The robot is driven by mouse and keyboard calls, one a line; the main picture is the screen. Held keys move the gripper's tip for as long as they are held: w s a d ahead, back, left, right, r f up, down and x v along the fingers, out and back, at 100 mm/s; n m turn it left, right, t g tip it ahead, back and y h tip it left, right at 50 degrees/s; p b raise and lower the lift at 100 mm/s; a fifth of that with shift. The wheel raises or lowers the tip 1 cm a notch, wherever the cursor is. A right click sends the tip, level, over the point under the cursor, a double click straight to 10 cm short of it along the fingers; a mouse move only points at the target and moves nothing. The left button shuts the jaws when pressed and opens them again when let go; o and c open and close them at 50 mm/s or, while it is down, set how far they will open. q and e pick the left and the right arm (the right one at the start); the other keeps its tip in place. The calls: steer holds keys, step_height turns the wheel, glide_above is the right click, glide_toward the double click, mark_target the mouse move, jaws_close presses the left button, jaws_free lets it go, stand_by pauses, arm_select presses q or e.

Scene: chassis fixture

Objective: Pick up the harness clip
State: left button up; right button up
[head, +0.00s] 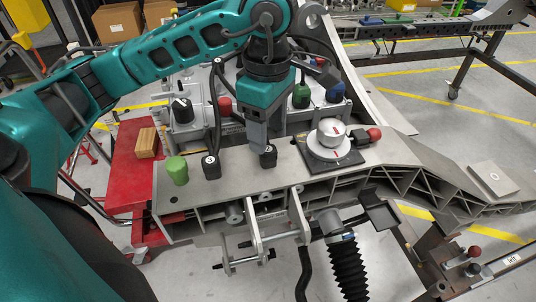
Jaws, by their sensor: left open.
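A small black clip-like piece with a white mark (268,158) stands on the grey chassis beam, right below my left gripper. I take it to be the harness clip, but a similar black piece (211,168) stands to its left, under a black cable. My left gripper (262,146) points down with its grey fingers just above or around the top of the first piece; which of these I cannot tell. It is open, and the fingers overlap in this view. My right gripper is not in view.
A green cylinder (177,171) and a wooden block (147,142) are at the left. A silver dial on a dark plate (331,165) and a red knob (374,134) are close on the right.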

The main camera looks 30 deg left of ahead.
mark_target(268, 148)
arm_select(q)
steer(key=f, duration=0.4)
steer(key=shift+s+d, duration=0.2)
steer(key=shift+s, duration=0.1)
steer(key=shift+f, duration=0.5)
steer(key=shift+c, duration=0.3)
jaws_close()
